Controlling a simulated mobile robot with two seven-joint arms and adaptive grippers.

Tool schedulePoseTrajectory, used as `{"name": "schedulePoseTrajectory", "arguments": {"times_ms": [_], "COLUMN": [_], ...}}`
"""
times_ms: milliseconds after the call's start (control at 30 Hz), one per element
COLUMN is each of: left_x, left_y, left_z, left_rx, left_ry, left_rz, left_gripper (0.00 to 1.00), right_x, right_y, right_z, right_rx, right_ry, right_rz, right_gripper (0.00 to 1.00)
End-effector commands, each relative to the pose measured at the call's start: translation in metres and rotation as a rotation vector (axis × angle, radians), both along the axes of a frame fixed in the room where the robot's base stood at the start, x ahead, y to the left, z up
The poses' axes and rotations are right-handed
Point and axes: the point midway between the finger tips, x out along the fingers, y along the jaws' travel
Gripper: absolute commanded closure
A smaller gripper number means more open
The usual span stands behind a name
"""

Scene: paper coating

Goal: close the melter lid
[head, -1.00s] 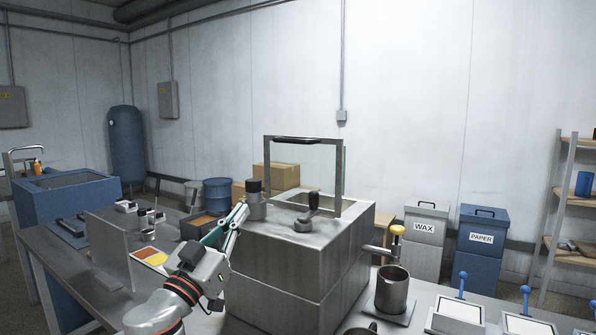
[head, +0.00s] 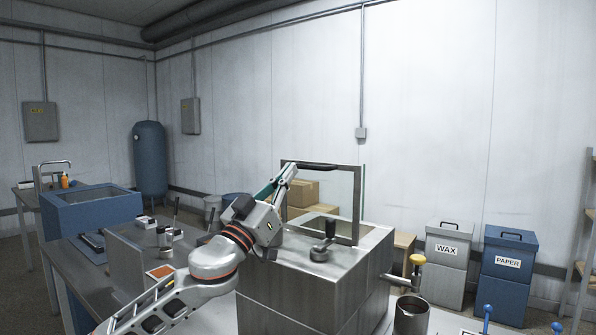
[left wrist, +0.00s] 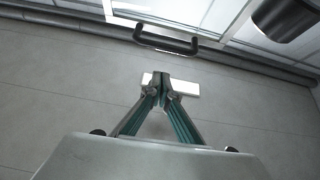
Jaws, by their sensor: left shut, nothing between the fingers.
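The melter (head: 305,290) is a large steel box on the bench. Its lid, a metal-framed glass pane (head: 356,205), stands upright and open over the top opening (head: 325,209). A dark handle (head: 318,166) runs along the lid's top edge; it also shows in the left wrist view (left wrist: 167,40). My left gripper (head: 290,170) is raised at the lid's left upper corner in the head view. Its green-sided fingers are shut and empty, and in the left wrist view (left wrist: 161,78) they appear below the handle, apart from it. My right gripper is not in view.
A dark crank knob (head: 321,250) stands on the melter's front top. A steel pot (head: 411,316) and a yellow-knobbed valve (head: 417,260) are at its right. A grey upright plate (head: 126,265) stands on the bench at left. WAX (head: 447,250) and PAPER (head: 510,262) bins stand behind.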

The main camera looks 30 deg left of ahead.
Motion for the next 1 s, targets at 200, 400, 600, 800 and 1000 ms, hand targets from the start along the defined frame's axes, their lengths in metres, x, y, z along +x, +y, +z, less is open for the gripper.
{"name": "schedulePoseTrajectory", "arguments": {"times_ms": [200,400,600,800,1000], "left_x": [0.030,0.042,0.043,0.043,0.054], "left_y": [-0.004,-0.006,-0.007,-0.006,-0.005], "left_z": [-0.003,-0.006,-0.006,-0.005,0.001], "left_rx": [0.000,0.000,0.000,0.000,0.000], "left_ry": [0.001,0.001,0.001,0.001,0.015], "left_rz": [0.001,0.001,0.000,0.001,0.005], "left_gripper": [1.00,1.00,1.00,1.00,1.00], "right_x": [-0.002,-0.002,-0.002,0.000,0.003], "right_y": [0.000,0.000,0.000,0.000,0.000], "right_z": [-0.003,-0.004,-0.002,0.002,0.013], "right_rx": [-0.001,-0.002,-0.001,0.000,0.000], "right_ry": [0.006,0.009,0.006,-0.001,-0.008], "right_rz": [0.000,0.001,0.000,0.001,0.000], "right_gripper": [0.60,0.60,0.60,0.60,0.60]}}
